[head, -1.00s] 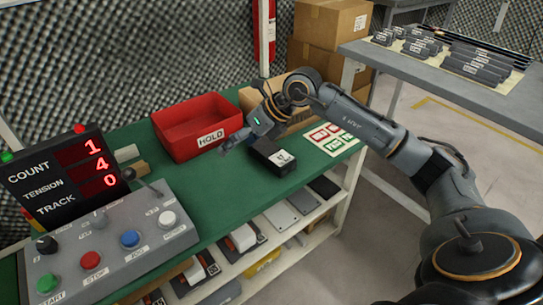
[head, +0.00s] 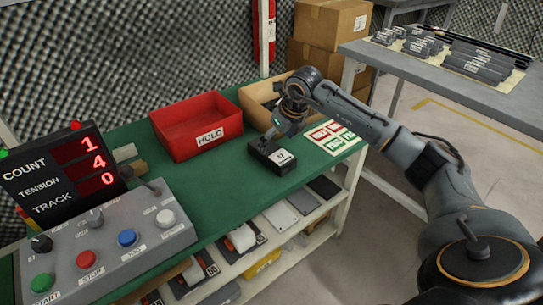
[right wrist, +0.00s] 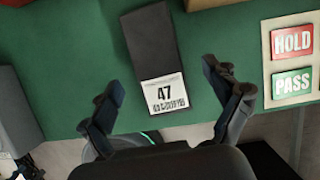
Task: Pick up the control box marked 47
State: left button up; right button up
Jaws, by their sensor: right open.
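The control box (head: 271,158) is a black block with a white label, lying on the green bench top. In the right wrist view the box (right wrist: 151,45) shows its label reading 47 at the end nearest my gripper. My right gripper (head: 274,133) is above the box in the head view, partly hidden by its own wrist. In the right wrist view the right gripper (right wrist: 171,98) is open, with one finger on each side of the label end and nothing held. My left gripper is not in view.
A red HOLD bin (head: 197,124) stands left of the box, with a cardboard tray (head: 258,104) behind. A card with HOLD and PASS squares (head: 333,138) lies to the right. A button panel (head: 108,243) and counter display (head: 63,172) occupy the bench's left end.

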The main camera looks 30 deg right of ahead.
aim_at(271, 150)
jog(key=x, duration=0.2)
jog(key=b+x, duration=0.1)
jog(key=x, duration=0.1)
jog(key=shift+a+f, duration=0.25)
jog(key=shift+f, duration=0.15)
jog(key=shift+w+f, duration=0.1)
jog(key=shift+w, duration=0.05)
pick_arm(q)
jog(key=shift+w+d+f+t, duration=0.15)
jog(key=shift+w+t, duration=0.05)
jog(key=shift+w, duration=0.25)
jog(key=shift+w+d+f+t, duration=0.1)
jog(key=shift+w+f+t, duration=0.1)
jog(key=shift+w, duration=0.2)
pick_arm(e)
jog(key=c, duration=1.5)
